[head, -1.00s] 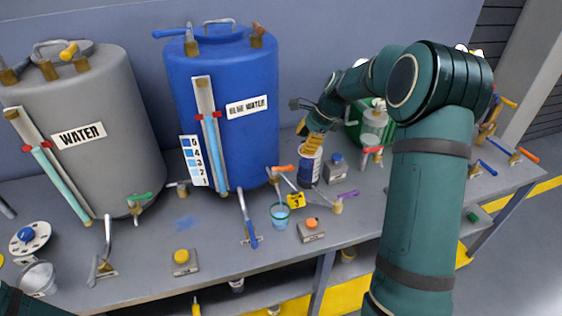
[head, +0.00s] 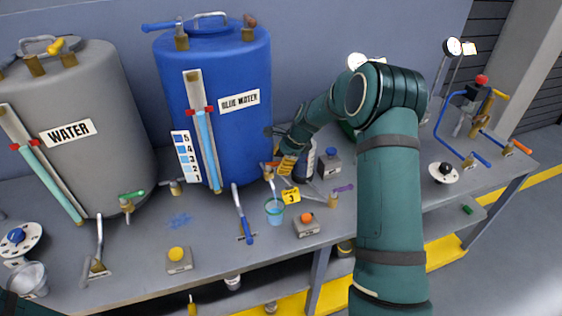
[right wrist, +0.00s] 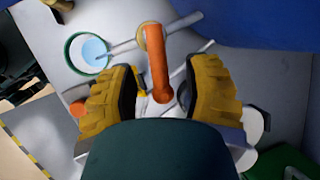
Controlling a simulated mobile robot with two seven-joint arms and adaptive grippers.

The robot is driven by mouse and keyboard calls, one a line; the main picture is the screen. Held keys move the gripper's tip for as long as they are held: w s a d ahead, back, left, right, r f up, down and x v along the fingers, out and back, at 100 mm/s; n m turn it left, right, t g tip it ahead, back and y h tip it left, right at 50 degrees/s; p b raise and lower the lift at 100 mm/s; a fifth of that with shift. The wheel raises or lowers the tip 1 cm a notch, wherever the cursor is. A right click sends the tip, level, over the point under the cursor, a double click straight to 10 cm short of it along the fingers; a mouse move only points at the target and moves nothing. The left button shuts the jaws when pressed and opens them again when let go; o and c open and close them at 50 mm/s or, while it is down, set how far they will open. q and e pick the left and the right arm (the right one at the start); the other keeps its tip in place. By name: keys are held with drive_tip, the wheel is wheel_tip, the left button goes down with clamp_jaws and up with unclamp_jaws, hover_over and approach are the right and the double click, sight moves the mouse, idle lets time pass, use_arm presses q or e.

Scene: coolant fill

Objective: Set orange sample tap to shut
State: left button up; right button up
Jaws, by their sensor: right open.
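The orange sample tap handle (head: 269,164) is low at the right front of the blue water drum (head: 221,132). In the right wrist view the orange handle (right wrist: 157,70) runs from its round pivot down between my jaws, with a gap on each side. My right gripper (head: 287,163), with yellow fingers, is at the tap and partly hides it in the head view. In the right wrist view the gripper (right wrist: 163,78) is open and holds nothing. A cup of blue liquid (head: 274,211) stands near the tap; the cup (right wrist: 88,53) shows at upper left there. My left gripper is out of view.
An orange-button box (head: 306,225), a purple-handled tap (head: 338,192) and a blue-button box (head: 328,163) are nearby. A blue-handled lever (head: 243,222) stands left of the cup.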

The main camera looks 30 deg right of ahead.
clamp_jaws()
drive_tip(key=shift+w+d+n+g+y+p, duration=0.15)
drive_tip(key=shift+n+g+y+p, duration=0.1)
drive_tip(key=shift+n, duration=0.3)
drive_tip(key=shift+w+n+g+y+p, duration=0.15)
drive_tip(key=shift+n+p, duration=0.1)
drive_tip(key=shift+n, duration=0.3)
unclamp_jaws()
drive_tip(key=shift+w, duration=0.1)
